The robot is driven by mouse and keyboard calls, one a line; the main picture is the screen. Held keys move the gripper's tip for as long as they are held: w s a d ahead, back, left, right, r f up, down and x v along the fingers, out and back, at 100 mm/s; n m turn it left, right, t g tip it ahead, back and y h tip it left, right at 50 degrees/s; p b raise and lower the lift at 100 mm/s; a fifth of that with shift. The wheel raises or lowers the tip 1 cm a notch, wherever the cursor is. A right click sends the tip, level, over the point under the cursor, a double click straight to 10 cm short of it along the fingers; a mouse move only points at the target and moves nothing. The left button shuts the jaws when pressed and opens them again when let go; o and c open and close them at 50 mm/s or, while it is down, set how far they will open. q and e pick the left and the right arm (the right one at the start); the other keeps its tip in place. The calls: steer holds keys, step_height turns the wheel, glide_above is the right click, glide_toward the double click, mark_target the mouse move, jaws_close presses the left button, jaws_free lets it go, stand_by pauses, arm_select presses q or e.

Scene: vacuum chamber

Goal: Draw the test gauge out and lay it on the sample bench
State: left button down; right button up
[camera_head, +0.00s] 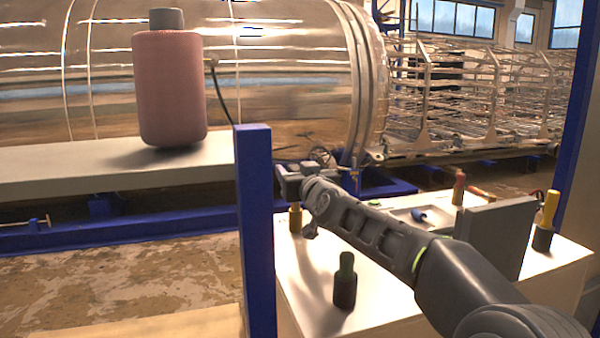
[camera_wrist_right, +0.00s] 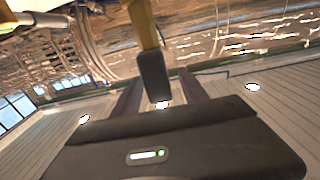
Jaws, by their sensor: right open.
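My right gripper (camera_head: 288,176) is open above the far left corner of the white-topped bench (camera_head: 310,262). A yellow piece (camera_head: 295,220) stands upright just below it; I cannot tell for sure that it is the test gauge. In the right wrist view, a yellow shaft with a dark grey end (camera_wrist_right: 154,78) reaches in from the top, its end between the two open fingers (camera_wrist_right: 160,98). Whether the fingers touch it is unclear. My left gripper is out of view.
A green-and-black cylinder (camera_head: 345,280) and a yellow-topped black one (camera_head: 545,220) stand on the bench. A grey panel (camera_head: 497,236) stands upright near a tray with a blue-handled tool (camera_head: 418,215). A blue post (camera_head: 255,230) rises close left of the gripper. A pink bottle (camera_head: 170,90) stands on a grey ledge.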

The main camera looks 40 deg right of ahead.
steer(key=shift+p+x, duration=0.3)
steer(key=shift+x, duration=1.1)
steer(key=shift+c, duration=0.3)
jaws_close()
steer(key=shift+r, duration=0.1)
